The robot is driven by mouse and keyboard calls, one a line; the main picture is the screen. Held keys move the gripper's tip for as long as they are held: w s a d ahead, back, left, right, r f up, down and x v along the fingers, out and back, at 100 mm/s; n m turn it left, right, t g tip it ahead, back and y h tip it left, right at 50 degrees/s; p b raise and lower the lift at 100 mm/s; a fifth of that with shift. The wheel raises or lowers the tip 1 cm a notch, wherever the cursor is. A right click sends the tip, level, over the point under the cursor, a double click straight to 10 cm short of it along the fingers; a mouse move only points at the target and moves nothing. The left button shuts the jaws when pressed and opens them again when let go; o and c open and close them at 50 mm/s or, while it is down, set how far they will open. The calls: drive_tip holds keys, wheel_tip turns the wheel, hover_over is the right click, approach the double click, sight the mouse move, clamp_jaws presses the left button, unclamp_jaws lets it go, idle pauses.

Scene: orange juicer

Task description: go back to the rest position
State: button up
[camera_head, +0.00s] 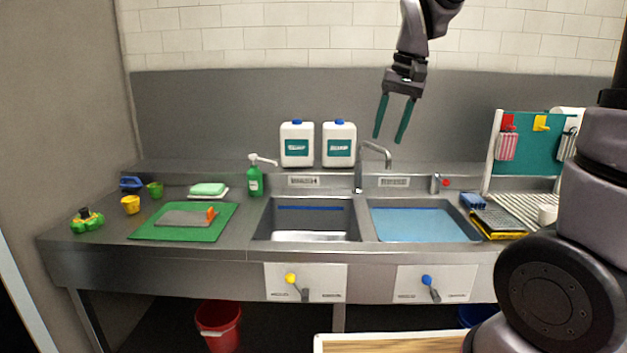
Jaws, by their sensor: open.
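My gripper (391,137) hangs at the top right of centre in the head camera view. Its two green fingers point down and are spread apart, with nothing between them. It is in the air above the sink unit, in front of the grey back panel and apart from everything. The faucet (376,150) shows just below and left of the fingertips. My arm comes in from the top edge, and its lower links fill the right side of the view.
The steel counter (110,225) holds two sinks; the right basin (425,224) looks blue. Two white jugs (339,146) and a green pump bottle (255,180) stand behind. A green mat (143,233) lies left. A teal rack (540,135) stands right. A red bucket (220,325) is below.

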drive_tip(key=s+d+r+m+t, duration=0.1)
drive_tip(key=s+d+r+t, duration=0.1)
drive_tip(key=s+d, duration=0.2)
drive_tip(key=s+d+r+m+t, duration=0.1)
drive_tip(key=s+d+r+t, duration=0.2)
drive_tip(key=s, duration=0.7)
drive_tip(key=shift+s+d+m, duration=0.25)
drive_tip(key=shift+d+m, duration=0.05)
drive_tip(key=shift+d, duration=0.3)
